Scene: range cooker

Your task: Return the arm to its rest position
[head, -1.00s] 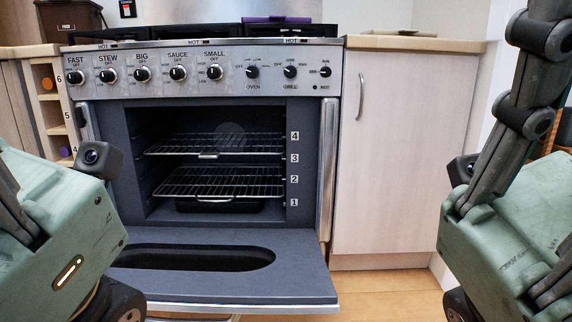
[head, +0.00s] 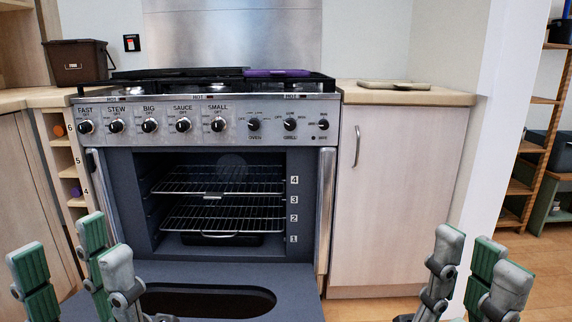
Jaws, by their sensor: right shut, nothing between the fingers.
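My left gripper (head: 70,262) is at the lower left of the head view, with its green and grey fingers pointing up and spread apart. Nothing is between them. My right gripper (head: 468,268) is at the lower right, fingers up, shut and empty. Both arms below the fingers are cut off by the bottom edge. The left fingers overlap the left end of the lowered oven door (head: 290,290) in the picture. The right fingers show in front of the floor and the cabinet's lower right side.
The range cooker (head: 215,112) stands ahead with its oven open and wire racks (head: 225,218) inside. A pale cabinet (head: 395,190) is to its right. A dark brown bin (head: 78,62) stands on the left counter. Shelving (head: 530,150) and open floor are at the right.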

